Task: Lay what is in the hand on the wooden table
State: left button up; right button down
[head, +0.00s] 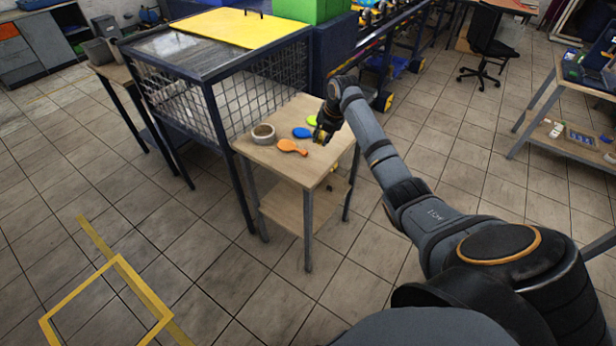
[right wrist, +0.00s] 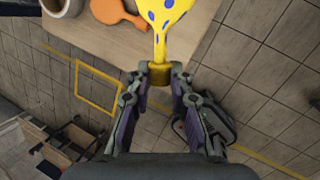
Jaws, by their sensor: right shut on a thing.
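My right gripper (head: 321,136) is over the right part of the wooden table (head: 280,161). In the right wrist view my right gripper (right wrist: 160,74) is shut on the narrow neck of a yellow balloon-shaped thing with blue spots (right wrist: 166,18). Its wide end points away from the fingers, over the table. I cannot tell whether it touches the tabletop. In the head view a lime-yellow patch (head: 312,120) shows beside the gripper; I cannot tell if this is the held thing. My left gripper is not in view.
An orange balloon shape (head: 288,146) and a blue one (head: 302,132) lie on the table. A round bowl (head: 263,133) stands at its left. A mesh-sided cage (head: 243,98) stands close behind. The table's front strip is bare.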

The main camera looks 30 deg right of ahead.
pick_arm(q)
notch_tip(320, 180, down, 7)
jog(key=b, duration=0.5)
pick_arm(e)
jog(key=shift+w+d+r+n+y, duration=0.8)
jog(key=shift+d+r, duration=1.8)
jog(key=shift+d, duration=1.9)
jog(key=s+a+n, duration=0.1)
jog(key=s+a, duration=1.6)
jog(key=a, duration=0.4)
jog(key=w+d+f+p, duration=0.1)
jog(key=w+d+f, duration=0.1)
jog(key=w+f, duration=0.1)
jog(key=w+d+f+p, duration=0.2)
jog(key=w+d+f, duration=0.1)
jog(key=w+f, duration=0.1)
jog(key=w+d+f+p, duration=0.1)
jog(key=w+d+f, duration=0.1)
jog(key=w+f, duration=0.2)
jog(key=shift+w+d+p, duration=0.25)
jog(key=shift+w+p, duration=0.05)
jog(key=shift+w, duration=0.5)
notch_tip(320, 180, down, 2)
jog(key=shift+f+p, duration=0.1)
jog(key=shift+p, duration=0.65)
jog(key=shift+f, duration=0.25)
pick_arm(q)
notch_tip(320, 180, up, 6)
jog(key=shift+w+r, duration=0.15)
